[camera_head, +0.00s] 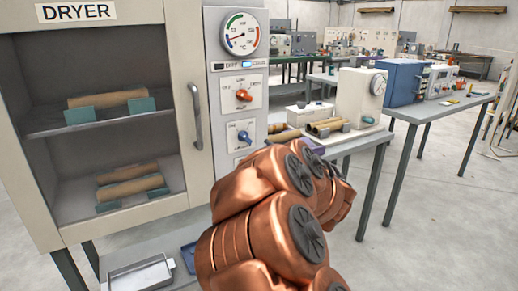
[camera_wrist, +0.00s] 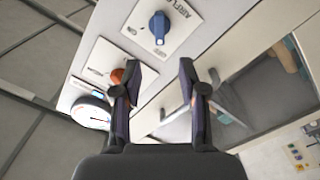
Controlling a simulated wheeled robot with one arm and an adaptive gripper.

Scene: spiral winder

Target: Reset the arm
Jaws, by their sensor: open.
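My gripper (camera_wrist: 161,78) is open and empty in the wrist view, its two dark fingers apart in front of the dryer's control panel. The blue airflow knob (camera_wrist: 159,22) is beyond the fingertips, and the orange knob (camera_wrist: 117,76) is partly hidden behind the left finger. Neither knob is between the fingers. In the head view my copper arm reaches up toward the panel beside the dryer (camera_head: 182,100); it hides most of my gripper. The panel carries the gauge (camera_head: 240,35), orange knob (camera_head: 243,95) and blue knob (camera_head: 244,137).
The dryer holds cardboard tubes (camera_head: 108,98) on green supports behind its door handle (camera_head: 195,116). A metal tray (camera_head: 140,276) lies low in front. Open floor lies at the right.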

